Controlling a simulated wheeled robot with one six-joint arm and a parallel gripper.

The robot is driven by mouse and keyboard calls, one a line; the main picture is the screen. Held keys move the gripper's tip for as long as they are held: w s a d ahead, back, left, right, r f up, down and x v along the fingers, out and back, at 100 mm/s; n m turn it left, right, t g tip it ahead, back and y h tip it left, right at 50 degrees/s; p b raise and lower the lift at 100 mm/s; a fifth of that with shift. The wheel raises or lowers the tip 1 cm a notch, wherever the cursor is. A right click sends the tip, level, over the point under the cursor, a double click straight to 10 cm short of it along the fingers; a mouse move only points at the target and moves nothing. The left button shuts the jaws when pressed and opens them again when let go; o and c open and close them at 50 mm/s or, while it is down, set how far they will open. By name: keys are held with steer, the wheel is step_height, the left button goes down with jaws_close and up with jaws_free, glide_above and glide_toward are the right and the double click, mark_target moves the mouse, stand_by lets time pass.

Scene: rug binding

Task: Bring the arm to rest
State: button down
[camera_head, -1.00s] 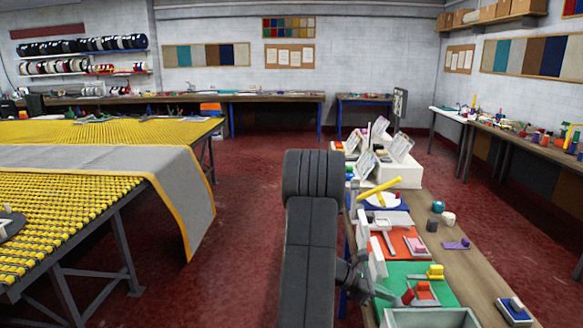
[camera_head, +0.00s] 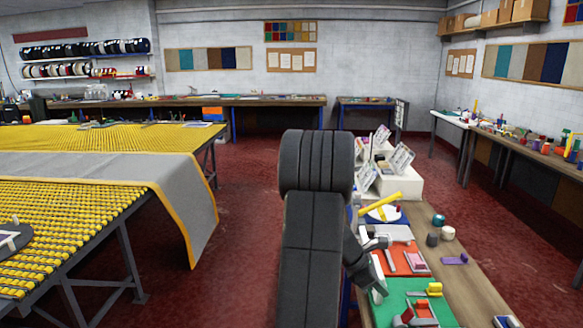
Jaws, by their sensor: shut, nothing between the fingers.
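My arm rises in front of the camera as a dark, thick column, with a ribbed joint at its top. My gripper (camera_head: 366,278) is the dark end part to the right of this column, low over the left edge of the workbench (camera_head: 463,287). It is shut and empty. Its fingertips are small and partly lost against the white pieces behind them.
The workbench holds a green mat (camera_head: 394,296), a red mat (camera_head: 400,260), a yellow bar (camera_head: 380,202) on a plate and white display stands (camera_head: 408,181). A roller table (camera_head: 70,205) with a grey rug (camera_head: 187,188) stands left. Red floor between is open.

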step_height(320, 180, up, 5)
steer(key=a, duration=0.2)
glide_toward(402, 322)
steer(key=d, duration=0.1)
steer(key=d+f, duration=0.1)
steer(key=d+b, duration=0.1)
steer(key=shift+w+d+f, duration=0.15)
steer(key=shift+w+f, duration=0.1)
steer(key=shift+f, duration=0.05)
steer(key=shift+s+a+f+h+b, duration=0.15)
steer(key=shift+a+f+h+b, duration=0.15)
steer(key=shift+f+h+b, duration=0.55)
steer(key=shift+a+f+g+b, duration=0.1)
steer(key=shift+a+g+b, duration=0.2)
steer(key=shift+b, duration=0.35)
steer(key=shift+s+f+h+b, duration=0.1)
steer(key=shift+f+h+b, duration=0.35)
steer(key=shift+h+b, duration=0.35)
steer(key=a+h+b, duration=0.1)
steer(key=f+h+b, duration=0.1)
steer(key=b, duration=0.1)
steer(key=shift+w+a+f+h, duration=0.2)
steer(key=shift+w+a+h, duration=0.05)
steer(key=shift+w+a, duration=0.15)
steer(key=s+a+f+b+v, duration=0.1)
steer(key=f+b+v, duration=0.1)
steer(key=v, duration=1.1)
steer(key=shift+w+f, duration=0.2)
steer(key=shift+w, duration=0.2)
